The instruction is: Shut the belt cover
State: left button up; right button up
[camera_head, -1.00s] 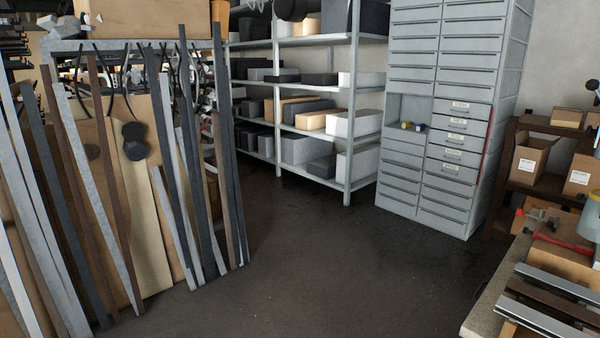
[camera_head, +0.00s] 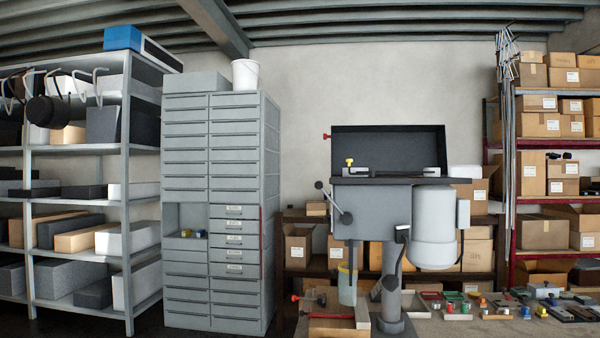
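The belt cover (camera_head: 388,149) is a dark, box-like lid on top of the grey drill-press-like machine (camera_head: 384,213). It stands raised at the back, tipped up, with its hollow inside facing me. Below it the top of the machine is open, and a small yellow knob (camera_head: 349,162) shows at its left. A red knob sits at the lid's left edge. A light grey motor (camera_head: 435,228) hangs at the machine's right. Neither of my grippers is in view.
A grey drawer cabinet (camera_head: 190,255) stands left of the machine, with a shelf rack (camera_head: 126,180) beyond it. A bench (camera_head: 460,325) with several small parts lies at the lower right. Shelves of cardboard boxes (camera_head: 538,125) stand at the right.

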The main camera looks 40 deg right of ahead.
aim_at(389, 148)
jog(key=i+z, duration=0.1)
jog(key=z, duration=0.35)
jog(key=i+z, duration=0.15)
jog(key=z, duration=0.35)
jog(key=j+z, duration=0.15)
jog(key=z, duration=0.3)
jog(key=i, duration=0.05)
